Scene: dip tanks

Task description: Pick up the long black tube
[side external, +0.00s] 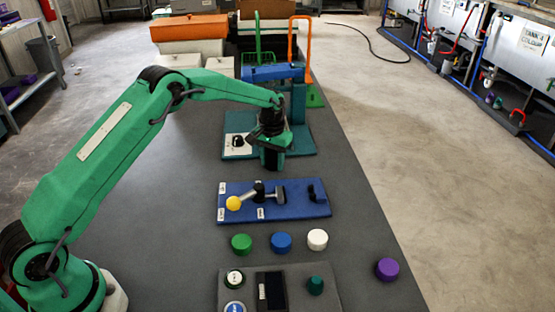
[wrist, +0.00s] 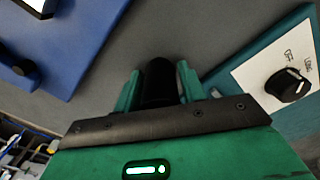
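The long black tube (wrist: 158,82) shows in the wrist view as a dark cylinder between the two green fingers of my gripper (wrist: 159,88). The fingers lie close against both sides of it, and its end shows just past their tips. Its near part is hidden behind the dark edge of the gripper housing. In the side external view my gripper (side external: 272,160) points down over the grey table, between the teal plate and the blue board. The tube cannot be told apart from the gripper there, and whether it touches the table is unclear.
The teal plate (side external: 300,146) with a dial (side external: 238,141) is behind. Green (side external: 241,244), blue (side external: 281,242), white (side external: 317,239) and purple (side external: 387,269) caps stand nearer.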

